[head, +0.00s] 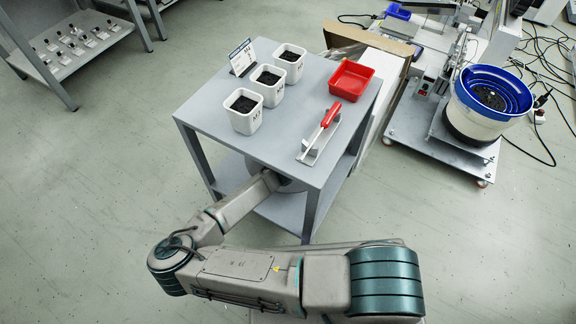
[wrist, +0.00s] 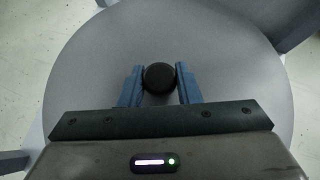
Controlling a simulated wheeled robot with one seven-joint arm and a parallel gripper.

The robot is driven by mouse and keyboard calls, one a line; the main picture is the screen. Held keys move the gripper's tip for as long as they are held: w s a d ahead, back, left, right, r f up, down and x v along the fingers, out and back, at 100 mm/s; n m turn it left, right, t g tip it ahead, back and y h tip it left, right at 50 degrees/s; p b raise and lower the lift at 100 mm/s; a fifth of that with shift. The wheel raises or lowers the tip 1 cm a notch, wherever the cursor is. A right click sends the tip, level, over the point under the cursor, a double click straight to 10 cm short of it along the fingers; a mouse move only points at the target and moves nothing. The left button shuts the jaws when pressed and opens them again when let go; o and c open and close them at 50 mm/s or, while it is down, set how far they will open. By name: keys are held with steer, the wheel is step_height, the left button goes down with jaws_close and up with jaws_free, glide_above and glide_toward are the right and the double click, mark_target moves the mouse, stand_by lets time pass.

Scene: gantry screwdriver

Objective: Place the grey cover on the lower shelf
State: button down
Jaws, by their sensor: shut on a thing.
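The grey cover (wrist: 215,55) is a large round disc with a black knob (wrist: 160,77) in its middle, filling most of the wrist view. My gripper (wrist: 160,82) is shut on the black knob, one blue finger on each side of it. In the head view, part of the cover (head: 291,185) shows under the table top, beside the end of my arm. The lower shelf (head: 283,210) of the grey table lies below it. The table top and my arm hide most of the cover, and I cannot tell whether it touches the shelf.
The table top (head: 222,115) above holds three white cups (head: 243,112) of dark parts, a sign (head: 242,57), a red bin (head: 351,80) and a red-handled tool (head: 326,125). Table legs (head: 311,215) stand near my arm. Open floor (head: 100,200) lies to the left.

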step_height(320, 180, down, 8)
steer(key=b, duration=0.3)
steer(key=shift+r+b, duration=0.15)
steer(key=shift+b, duration=0.15)
steer(key=shift+r, duration=0.1)
steer(key=c, duration=1.1)
jaws_free()
steer(key=shift+o, duration=0.2)
steer(key=shift+r, duration=0.1)
steer(key=p+v, duration=0.5)
steer(key=v, duration=0.5)
steer(key=shift+s+r, duration=0.25)
steer(key=shift+s+a+r, duration=0.1)
steer(key=shift+s+r, duration=0.15)
steer(key=shift+s, duration=0.3)
